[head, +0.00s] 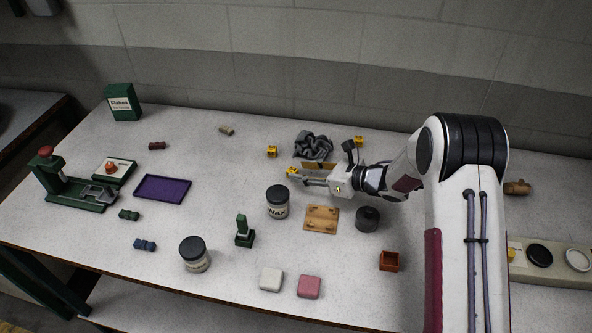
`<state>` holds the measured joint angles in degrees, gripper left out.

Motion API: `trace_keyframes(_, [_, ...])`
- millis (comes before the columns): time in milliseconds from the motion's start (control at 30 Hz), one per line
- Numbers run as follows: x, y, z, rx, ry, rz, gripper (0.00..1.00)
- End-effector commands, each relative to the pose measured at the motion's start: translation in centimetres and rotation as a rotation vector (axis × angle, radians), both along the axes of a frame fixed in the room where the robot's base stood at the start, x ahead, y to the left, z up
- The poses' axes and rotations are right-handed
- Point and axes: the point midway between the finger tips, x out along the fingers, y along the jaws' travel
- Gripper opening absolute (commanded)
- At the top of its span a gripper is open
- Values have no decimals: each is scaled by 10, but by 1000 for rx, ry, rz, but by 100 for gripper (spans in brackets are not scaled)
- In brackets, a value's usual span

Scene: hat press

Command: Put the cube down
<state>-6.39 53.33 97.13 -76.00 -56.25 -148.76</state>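A yellow cube (292,171) with a dark mark sits at the tips of my gripper (299,176), which reaches in from the right and points left. The fingers appear closed on the cube. The small size hides the exact contact and its height over the table. A second yellow cube (272,151) stands on the table, behind and left of my gripper. A third yellow cube (359,141) stands farther back to the right.
A dark-lidded jar (277,202), a wooden board (321,219) and a dark round weight (367,219) stand in front. A purple tray (162,189) and green press (75,190) are left. Table between tray and gripper is clear.

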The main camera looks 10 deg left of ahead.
Motion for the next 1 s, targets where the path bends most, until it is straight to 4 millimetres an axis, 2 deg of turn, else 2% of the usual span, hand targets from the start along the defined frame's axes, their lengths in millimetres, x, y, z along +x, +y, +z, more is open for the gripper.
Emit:
trace_keyframes(200, [-12,-31,14,1,-1,-3,35])
trace_keyframes(500, [-24,-58,27,-1,-1,-1,35])
trace_keyframes(1000, [-27,-64,29,0,-1,0,35])
